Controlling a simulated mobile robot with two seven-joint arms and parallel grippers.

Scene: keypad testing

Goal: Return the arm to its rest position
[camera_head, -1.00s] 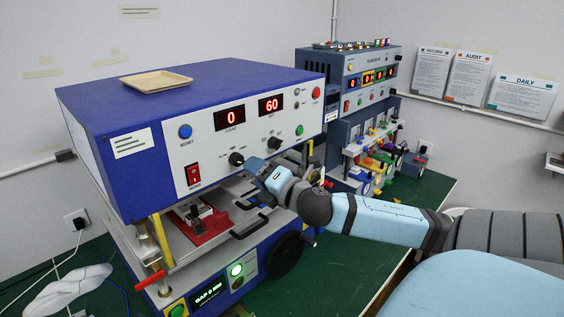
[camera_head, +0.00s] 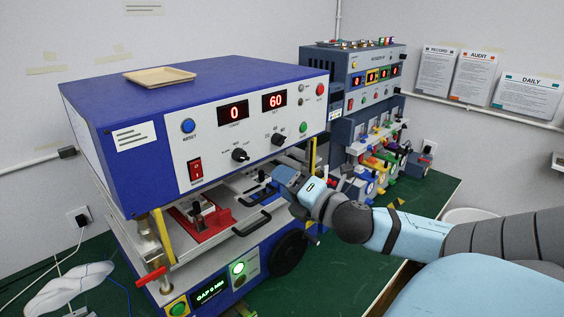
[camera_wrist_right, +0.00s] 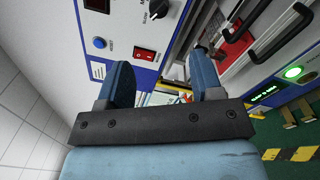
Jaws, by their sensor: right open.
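My right arm (camera_head: 405,233) comes in from the right, pale blue and grey. Its right gripper (camera_head: 277,180) is in front of the blue and white keypad tester (camera_head: 180,105), below the panel's black knobs and near the black drawer handles. In the right wrist view the two blue fingers of the right gripper (camera_wrist_right: 160,78) stand wide apart with nothing between them. The tester's panel (camera_wrist_right: 130,35) lies beyond them. My left gripper is not in view.
A second tester (camera_head: 350,90) with coloured plungers stands behind at the right. The tester's handles (camera_head: 252,222) and red lever (camera_head: 150,278) stick out in front. A tan tray (camera_head: 160,77) sits on top. The green bench top (camera_head: 340,265) is partly clear; a white cloth-like item (camera_head: 68,290) lies at left.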

